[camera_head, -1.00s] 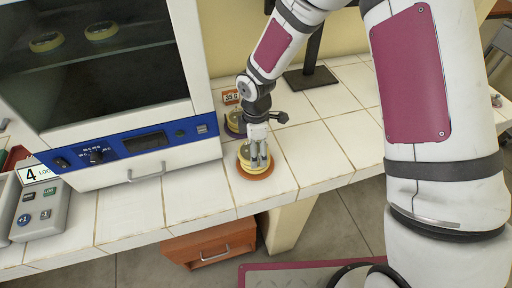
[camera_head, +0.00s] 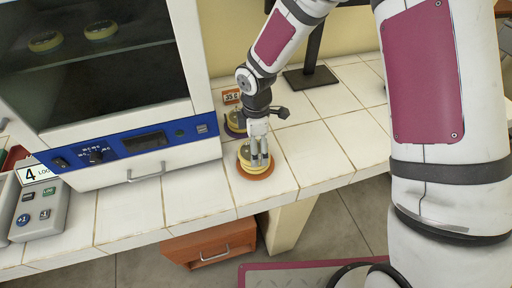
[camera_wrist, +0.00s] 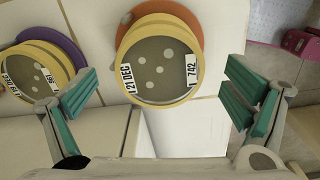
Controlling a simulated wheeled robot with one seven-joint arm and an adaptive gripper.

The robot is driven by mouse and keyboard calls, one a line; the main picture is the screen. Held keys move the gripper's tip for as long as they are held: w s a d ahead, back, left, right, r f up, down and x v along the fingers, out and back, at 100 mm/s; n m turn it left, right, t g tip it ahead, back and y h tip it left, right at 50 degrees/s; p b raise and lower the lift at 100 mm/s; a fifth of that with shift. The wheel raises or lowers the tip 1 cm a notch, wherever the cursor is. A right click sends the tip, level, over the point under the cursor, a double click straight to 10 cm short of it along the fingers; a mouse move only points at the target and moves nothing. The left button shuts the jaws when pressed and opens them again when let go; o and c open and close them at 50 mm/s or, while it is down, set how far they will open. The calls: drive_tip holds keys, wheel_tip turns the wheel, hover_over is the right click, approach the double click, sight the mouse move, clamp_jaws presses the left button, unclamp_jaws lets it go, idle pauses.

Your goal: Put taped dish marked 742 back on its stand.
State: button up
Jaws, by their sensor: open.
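The dish marked 742 (camera_wrist: 160,65) is round, with yellow tape around its rim, pale spots inside and labels reading "21 DEC" and "742". It rests on an orange round stand (camera_wrist: 187,18), whose edge shows past the dish at the top and right in the wrist view. In the head view the dish (camera_head: 244,156) and orange stand (camera_head: 262,175) are near the bench's front edge, partly hidden by my gripper (camera_head: 259,163). In the wrist view my gripper (camera_wrist: 168,98) is open, its teal-padded fingers apart from the dish, one to each side.
A second taped dish (camera_wrist: 35,72) sits on a purple stand (camera_wrist: 62,42) to the left, close to my left finger. A blue-and-white incubator (camera_head: 140,150) holding dishes stands left. An orange "35" display (camera_head: 231,96) stands behind. Bench tiles (camera_head: 320,150) to the right are clear.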

wheel_tip(320, 180, up, 10)
drive_tip(key=r, duration=0.1)
drive_tip(key=s+d+r+m+t+h, duration=0.1)
drive_tip(key=s+d+r+m, duration=0.2)
drive_tip(key=d+r+m, duration=0.3)
drive_tip(key=s+d+r+m+t, duration=0.25)
drive_tip(key=s+d+r, duration=0.2)
drive_tip(key=r, duration=0.35)
drive_tip(key=s+d+r+m+t, duration=0.1)
drive_tip(key=s+d+r+m, duration=0.2)
drive_tip(key=s+m, duration=0.2)
drive_tip(key=s+d+r+m+t+y, duration=0.1)
drive_tip(key=s+d+r+m, duration=0.2)
drive_tip(key=s+m, duration=0.3)
drive_tip(key=shift+s+d+r+b, duration=0.25)
drive_tip(key=shift+s+d+b, duration=0.2)
drive_tip(key=shift+s+d, duration=0.15)
